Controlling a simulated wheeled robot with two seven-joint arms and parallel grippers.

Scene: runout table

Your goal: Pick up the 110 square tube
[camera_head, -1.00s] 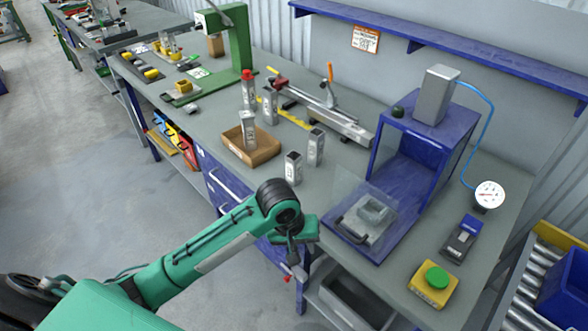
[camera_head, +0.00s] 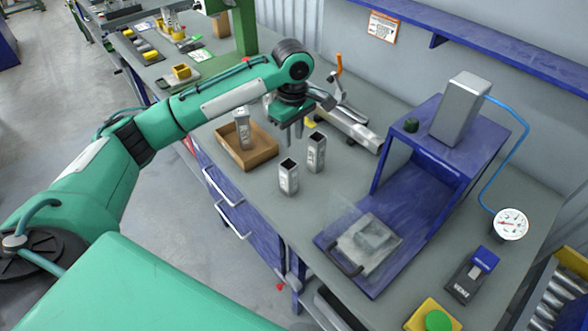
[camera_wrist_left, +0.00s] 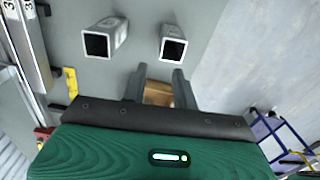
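Two grey open-topped square tubes stand upright on the bench, a nearer one (camera_head: 289,176) and one a little behind it (camera_head: 316,153). Another tube (camera_head: 242,127) stands in a brown box (camera_head: 262,154). I cannot read which tube is the 110. My left gripper (camera_head: 293,141) hangs pointing down over the bench, just behind the two standing tubes and right of the box. In the left wrist view its fingers (camera_wrist_left: 160,70) are apart and empty, with two tube ends (camera_wrist_left: 105,37) (camera_wrist_left: 173,42) beyond the tips. My right gripper is not in view.
A blue fixture (camera_head: 425,160) with a clear guard stands right of the tubes. A grey clamp rail (camera_head: 350,128) with an orange handle lies behind them. A gauge (camera_head: 511,224) and a green button on a yellow box (camera_head: 437,321) are at the right. Bench around the tubes is clear.

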